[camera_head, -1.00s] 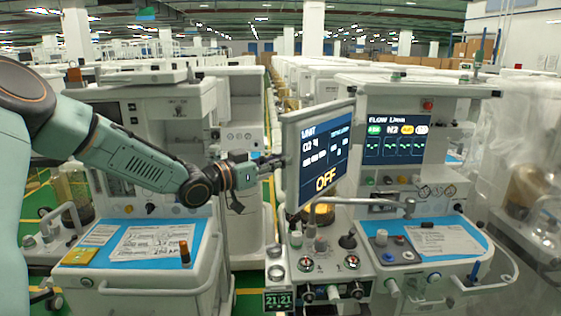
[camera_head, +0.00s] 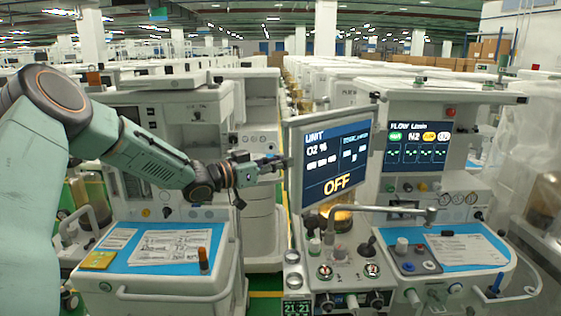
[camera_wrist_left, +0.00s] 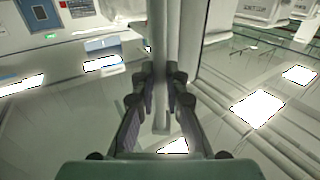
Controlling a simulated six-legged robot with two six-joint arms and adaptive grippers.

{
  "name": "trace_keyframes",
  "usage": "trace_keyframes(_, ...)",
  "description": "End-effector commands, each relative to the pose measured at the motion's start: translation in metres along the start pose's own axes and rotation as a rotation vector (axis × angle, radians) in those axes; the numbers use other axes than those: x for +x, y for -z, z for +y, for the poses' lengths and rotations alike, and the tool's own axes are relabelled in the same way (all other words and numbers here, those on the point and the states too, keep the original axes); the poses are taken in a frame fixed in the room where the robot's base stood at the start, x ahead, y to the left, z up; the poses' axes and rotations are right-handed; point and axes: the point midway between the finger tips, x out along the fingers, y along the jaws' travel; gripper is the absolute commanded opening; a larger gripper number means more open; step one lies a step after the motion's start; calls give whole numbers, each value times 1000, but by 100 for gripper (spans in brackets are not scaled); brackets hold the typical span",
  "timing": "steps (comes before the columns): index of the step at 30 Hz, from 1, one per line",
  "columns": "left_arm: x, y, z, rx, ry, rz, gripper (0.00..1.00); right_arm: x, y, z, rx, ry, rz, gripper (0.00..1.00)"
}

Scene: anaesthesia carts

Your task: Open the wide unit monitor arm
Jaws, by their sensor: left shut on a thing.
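The monitor (camera_head: 337,160) of the wide unit stands upright in the head view, its dark screen showing UNIT, O2 % and a yellow OFF. Its screen faces forward and a little to the right. My left gripper (camera_head: 272,165) is at the left edge of the monitor. In the left wrist view its fingers (camera_wrist_left: 160,100) close around an upright pale bar (camera_wrist_left: 166,50) that appears to be the monitor's edge or handle. The arm behind the monitor is mostly hidden. My right gripper is not in view.
The wide unit's flow panel (camera_head: 418,143) and blue work tray (camera_head: 468,250) lie to the right. Knobs and gauges (camera_head: 340,270) sit below the monitor. Another cart with a blue-topped tray (camera_head: 125,262) stands at the left, under my left arm.

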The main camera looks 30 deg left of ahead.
Motion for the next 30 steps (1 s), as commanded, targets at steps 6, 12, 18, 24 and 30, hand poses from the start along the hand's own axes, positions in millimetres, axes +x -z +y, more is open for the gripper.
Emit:
trace_keyframes(6, 1, 4, -2, 5, 1, 7, 0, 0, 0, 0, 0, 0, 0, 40)
trace_keyframes(12, 0, 4, -2, 4, 0, 7, 0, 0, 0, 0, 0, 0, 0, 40)
trace_keyframes(18, 0, 3, -2, 4, 0, 5, 22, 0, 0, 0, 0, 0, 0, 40)
trace_keyframes(24, -1, 2, -3, 3, 0, 3, 22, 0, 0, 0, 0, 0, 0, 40)
trace_keyframes(30, 0, 15, -3, 2, 1, 6, 22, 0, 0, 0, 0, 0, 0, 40)
